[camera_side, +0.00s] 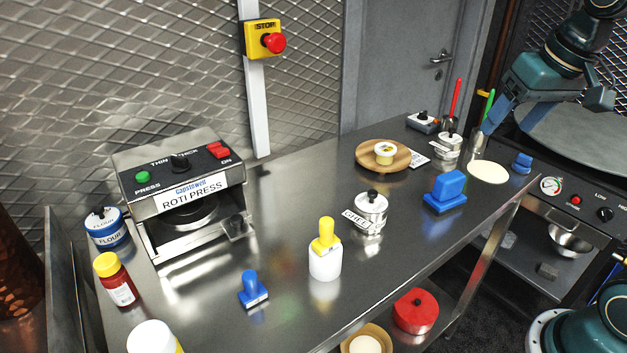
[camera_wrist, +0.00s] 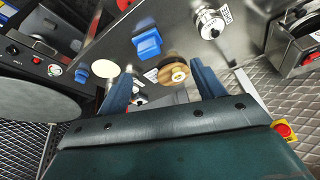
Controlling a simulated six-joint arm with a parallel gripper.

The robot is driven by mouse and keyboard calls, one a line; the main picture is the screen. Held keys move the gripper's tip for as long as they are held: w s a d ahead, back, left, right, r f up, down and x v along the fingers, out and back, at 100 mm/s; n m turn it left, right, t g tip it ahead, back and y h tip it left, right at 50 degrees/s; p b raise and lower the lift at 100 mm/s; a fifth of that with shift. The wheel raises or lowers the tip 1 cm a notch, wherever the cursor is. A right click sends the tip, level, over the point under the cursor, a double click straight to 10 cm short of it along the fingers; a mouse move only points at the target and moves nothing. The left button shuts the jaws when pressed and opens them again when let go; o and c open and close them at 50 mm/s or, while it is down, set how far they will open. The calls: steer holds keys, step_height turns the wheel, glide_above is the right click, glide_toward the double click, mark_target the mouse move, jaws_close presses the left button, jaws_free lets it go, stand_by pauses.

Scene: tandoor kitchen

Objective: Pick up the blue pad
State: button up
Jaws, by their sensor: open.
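The large blue pad (camera_side: 445,192), a block with a raised grip on top, stands on the steel table near its right front edge. It also shows in the wrist view (camera_wrist: 147,42), beyond my fingertips. A smaller blue piece (camera_side: 522,162) sits at the table's right end, also in the wrist view (camera_wrist: 82,73). A blue stamp-like tool (camera_side: 253,290) stands at the front left. My gripper (camera_side: 492,120) is above the right end of the table, apart from the pad. In the wrist view my gripper (camera_wrist: 162,68) has its fingers spread with nothing held between them.
A pale dough round (camera_side: 489,172) lies between the pad and the smaller blue piece. A wooden board (camera_side: 383,156) with a small tub, a ghee pot (camera_side: 371,211) and a yellow-topped bottle (camera_side: 325,255) stand left of the pad. The roti press (camera_side: 183,190) is far left.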

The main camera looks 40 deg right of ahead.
steer(key=w+d+m+g, duration=0.1)
steer(key=w+d+m, duration=0.3)
steer(key=w+d, duration=0.45)
steer(key=m+g+y, duration=0.1)
steer(key=m+g, duration=0.2)
steer(key=m, duration=0.7)
glide_above(526, 155)
step_height(526, 155, down, 11)
steer(key=shift+a+f, duration=0.15)
steer(key=shift+f, duration=4.05)
steer(key=shift+f, duration=0.1)
steer(key=shift+f, duration=2.5)
steer(key=shift+c, duration=0.2)
